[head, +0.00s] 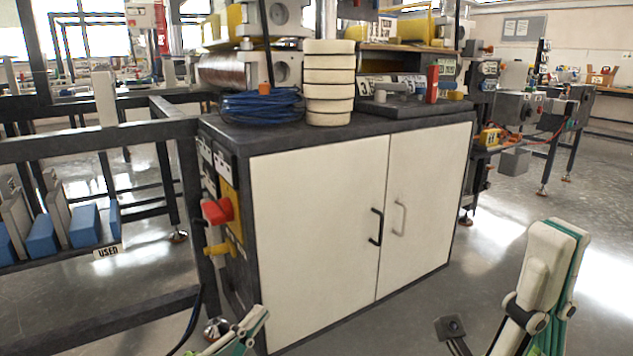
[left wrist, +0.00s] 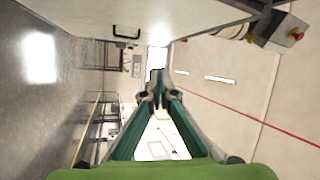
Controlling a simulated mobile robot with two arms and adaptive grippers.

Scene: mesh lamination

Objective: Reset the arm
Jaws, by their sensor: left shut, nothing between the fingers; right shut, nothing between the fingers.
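My left gripper (head: 252,322) shows at the bottom edge of the head view, in front of the white cabinet's lower left corner. Only its green and pale end is in the picture. In the left wrist view the left gripper (left wrist: 157,88) has its green-padded fingers together at the tips, with nothing between them. My right gripper (head: 556,238) stands at the lower right of the head view, pale with green strips, pointing up over bare floor. It is shut and empty. Most of both arms is out of view.
A white cabinet (head: 320,225) with a dark top fills the middle. Coiled blue cable (head: 262,106) and stacked cream rolls (head: 329,90) are on it. A red-handled switch (head: 217,210) juts from its left side. A dark frame (head: 100,145) stands left.

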